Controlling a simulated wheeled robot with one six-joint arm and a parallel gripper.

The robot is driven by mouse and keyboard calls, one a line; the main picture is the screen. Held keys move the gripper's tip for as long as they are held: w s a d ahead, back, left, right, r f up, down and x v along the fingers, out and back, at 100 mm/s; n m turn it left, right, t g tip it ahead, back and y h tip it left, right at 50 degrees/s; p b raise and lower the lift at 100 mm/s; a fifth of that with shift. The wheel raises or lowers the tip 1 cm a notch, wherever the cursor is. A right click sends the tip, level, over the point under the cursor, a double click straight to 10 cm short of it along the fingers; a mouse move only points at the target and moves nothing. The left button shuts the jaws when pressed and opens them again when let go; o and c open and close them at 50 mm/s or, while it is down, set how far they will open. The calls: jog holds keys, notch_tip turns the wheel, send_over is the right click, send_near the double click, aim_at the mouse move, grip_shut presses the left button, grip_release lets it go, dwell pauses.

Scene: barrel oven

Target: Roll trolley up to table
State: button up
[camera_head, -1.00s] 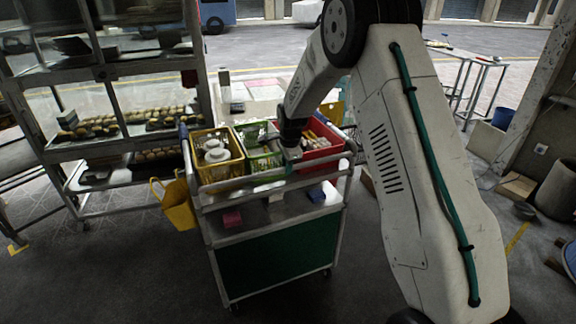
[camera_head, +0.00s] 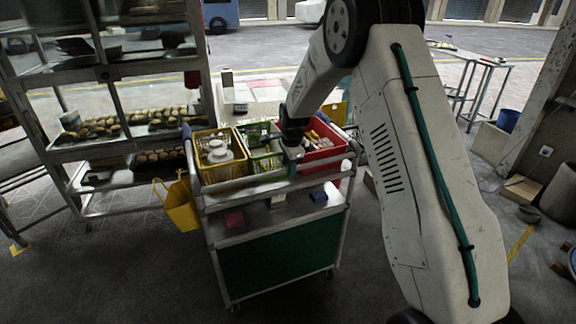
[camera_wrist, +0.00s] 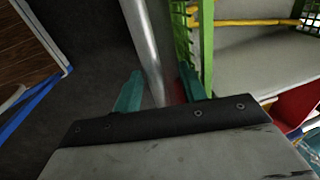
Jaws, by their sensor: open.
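The trolley (camera_head: 275,262) stands in front of me, with a green front panel, metal frame and castors. Its upper deck holds a yellow crate (camera_head: 222,176), a green crate (camera_head: 262,160) and a red crate (camera_head: 325,146). My gripper (camera_head: 293,160) is low at the trolley's near upper rail. In the wrist view my gripper (camera_wrist: 160,74) is open, its teal fingers on either side of a metal rail (camera_wrist: 146,45); whether they touch it I cannot tell. A metal-legged table (camera_head: 468,57) stands at the back right; whether it is the task's table is unclear.
A baking rack (camera_head: 205,90) with trays of buns stands close at the left. A cardboard box (camera_head: 521,188) and a blue bin (camera_head: 507,119) are at the right. Dark floor in front is clear.

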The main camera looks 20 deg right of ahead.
jog(key=v, duration=0.7)
jog(key=shift+r, duration=0.4)
jog(key=s+a+r+n, duration=0.2)
jog(key=s+r+n, duration=0.3)
jog(key=s, duration=1)
jog(key=s+a+r+n, duration=0.2)
jog(key=s+r+n, duration=0.4)
jog(key=s, duration=1)
jog(key=s+a+r+n+g, duration=0.1)
jog(key=s+a+r+n, duration=0.2)
jog(key=s, duration=1.3)
jog(key=shift+s+r+n, duration=0.15)
jog(key=shift+r+n, duration=1.25)
jog(key=shift+n, duration=0.7)
